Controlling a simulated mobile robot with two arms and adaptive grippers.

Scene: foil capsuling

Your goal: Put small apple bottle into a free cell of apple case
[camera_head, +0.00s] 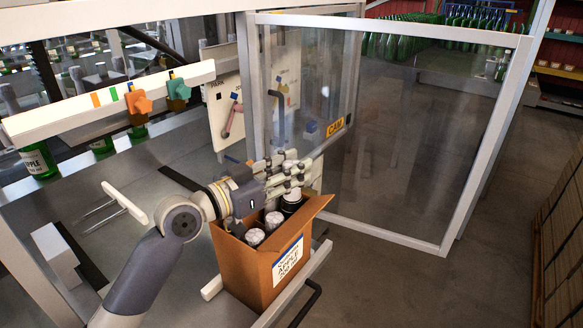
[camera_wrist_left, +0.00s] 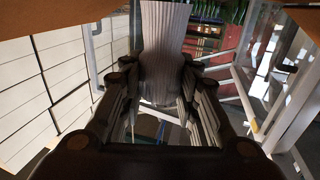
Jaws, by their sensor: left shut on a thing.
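The apple case (camera_head: 243,272) is an open brown cardboard box with a white label at the lower middle of the head view. Two pale-capped bottles (camera_head: 254,237) (camera_head: 273,220) stand inside it. My left gripper (camera_head: 290,172) is over the far part of the case, shut on a bottle whose pale top (camera_head: 290,154) shows among the fingers. Its pleated silvery foil (camera_wrist_left: 165,50) shows between the fingers in the left wrist view. A dark neck with a pale cap (camera_head: 292,196) shows just below the fingers; I cannot tell whether it belongs to the held bottle. My right gripper is not in view.
A clear framed panel (camera_head: 400,140) stands behind and right of the case. A white rail with an orange clamp (camera_head: 138,104) and a green clamp (camera_head: 178,92) is at the left. A green apple bottle (camera_head: 38,160) stands at far left. Open floor lies right.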

